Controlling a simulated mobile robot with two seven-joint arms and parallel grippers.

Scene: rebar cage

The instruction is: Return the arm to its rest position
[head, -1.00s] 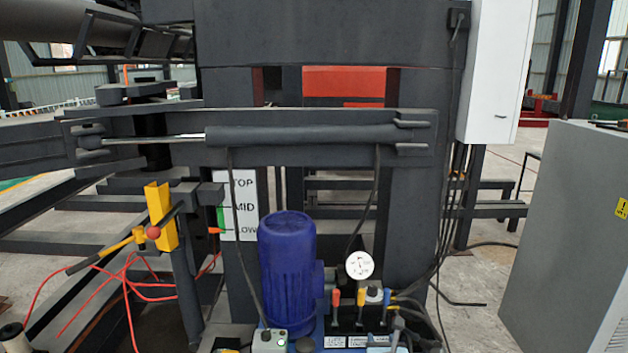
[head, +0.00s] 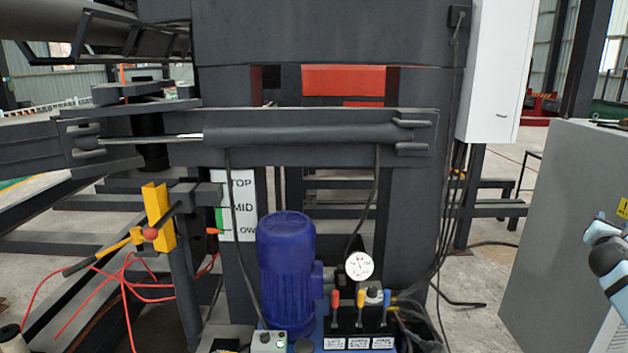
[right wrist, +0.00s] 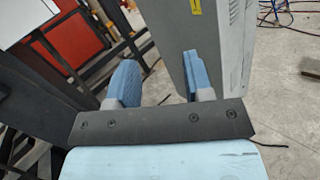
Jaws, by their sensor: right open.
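My right gripper (right wrist: 160,82) shows in the right wrist view with its two blue fingers apart and nothing between them. In the head view only a part of my right arm, light blue and dark, shows at the right edge, in front of the grey cabinet. The hydraulic unit stands at the bottom centre, with a blue motor (head: 286,270), a round white gauge (head: 359,266) and red (head: 335,300), yellow (head: 361,298) and blue (head: 386,299) levers. My right arm is well clear of these levers. My left gripper is in neither view.
The grey cabinet (head: 565,230) stands close to my right arm; it also shows behind the fingers in the right wrist view (right wrist: 222,50). A dark steel frame (head: 330,35) fills the middle. Orange-red cable (head: 135,290) lies at the lower left. Floor at centre right is open.

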